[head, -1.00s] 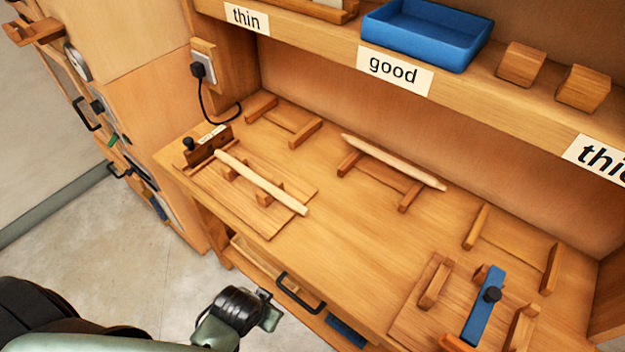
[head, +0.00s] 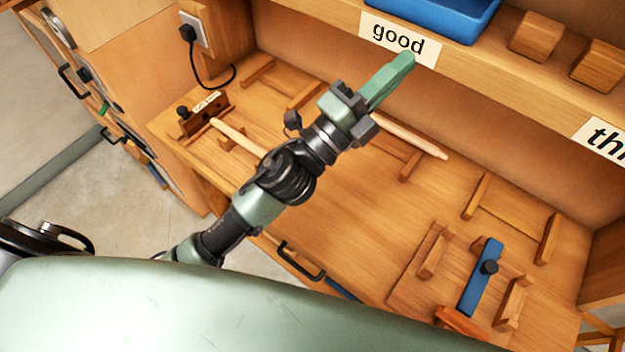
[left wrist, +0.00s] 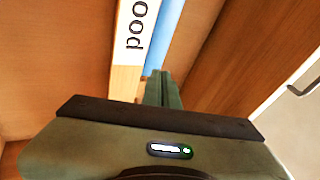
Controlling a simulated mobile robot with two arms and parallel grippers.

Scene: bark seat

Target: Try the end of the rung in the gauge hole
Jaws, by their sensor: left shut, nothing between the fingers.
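A pale rung (head: 237,136) lies on the left board, its far end at or close to a dark brown block (head: 200,119) with a black knob and small label. I cannot see a hole in the block from here. My left arm hides the rung's near end. A second pale rung (head: 418,136) lies across a wooden rest (head: 411,164) at the back, partly hidden by my left gripper. My left gripper (head: 407,60) is shut and empty, raised in front of the shelf edge by the "good" label. Its closed fingers (left wrist: 163,90) also show in the left wrist view.
A blue tray (head: 440,14) and wooden blocks (head: 537,36) stand on the shelf above. A blue bar with a black knob (head: 481,278) sits on the right board. A black cable hangs at the left. The middle of the bench is clear.

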